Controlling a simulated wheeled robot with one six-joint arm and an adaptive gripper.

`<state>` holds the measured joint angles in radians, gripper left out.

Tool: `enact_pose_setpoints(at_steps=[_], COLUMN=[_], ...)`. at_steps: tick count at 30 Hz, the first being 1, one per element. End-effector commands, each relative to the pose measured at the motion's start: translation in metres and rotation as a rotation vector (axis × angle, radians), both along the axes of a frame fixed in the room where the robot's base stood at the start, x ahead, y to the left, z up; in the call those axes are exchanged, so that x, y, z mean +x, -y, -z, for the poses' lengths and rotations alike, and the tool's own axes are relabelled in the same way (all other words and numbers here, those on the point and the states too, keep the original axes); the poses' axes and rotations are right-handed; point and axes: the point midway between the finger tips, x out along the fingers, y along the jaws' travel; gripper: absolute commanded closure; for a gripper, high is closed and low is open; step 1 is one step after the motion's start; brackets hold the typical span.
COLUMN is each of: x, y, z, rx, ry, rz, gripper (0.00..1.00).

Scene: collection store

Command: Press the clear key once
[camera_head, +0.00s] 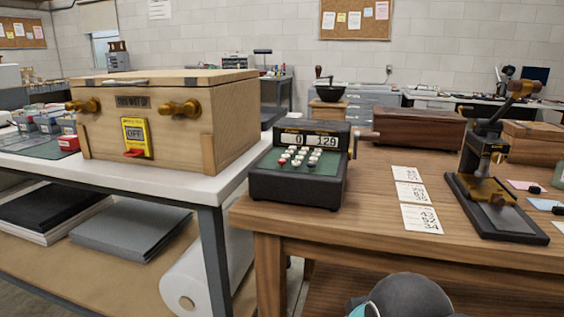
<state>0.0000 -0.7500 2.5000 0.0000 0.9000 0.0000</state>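The adding machine (298,195) is black with a green key panel and stands at the left front corner of the brown wooden table. Its display (309,139) reads 0 on the left and what looks like 129 on the right. Several pale keys sit on the panel, with a red key (282,161) at its left side. Key labels are too small to read, so I cannot tell which is the clear key. A crank with a brown handle sticks out on its right. My gripper is not in view; only a dark rounded part of my arm shows at the bottom edge.
A wooden box (168,125) with brass knobs stands on the white-topped bench to the left. Paper cards (411,194) lie right of the machine, then a black and brass press (494,185). A brown chest (420,128) stands behind. The table's front strip is clear.

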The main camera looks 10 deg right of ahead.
Motion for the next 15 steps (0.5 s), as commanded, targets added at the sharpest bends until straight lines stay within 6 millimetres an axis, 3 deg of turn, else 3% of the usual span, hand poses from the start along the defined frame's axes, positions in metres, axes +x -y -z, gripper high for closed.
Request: enact_pose_setpoints(at_steps=[1,2,9,15], x=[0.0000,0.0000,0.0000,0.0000], y=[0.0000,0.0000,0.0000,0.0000], z=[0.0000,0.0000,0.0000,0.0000], rx=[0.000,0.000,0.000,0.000], ry=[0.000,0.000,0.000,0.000], rz=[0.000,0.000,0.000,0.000], gripper=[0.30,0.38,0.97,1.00])
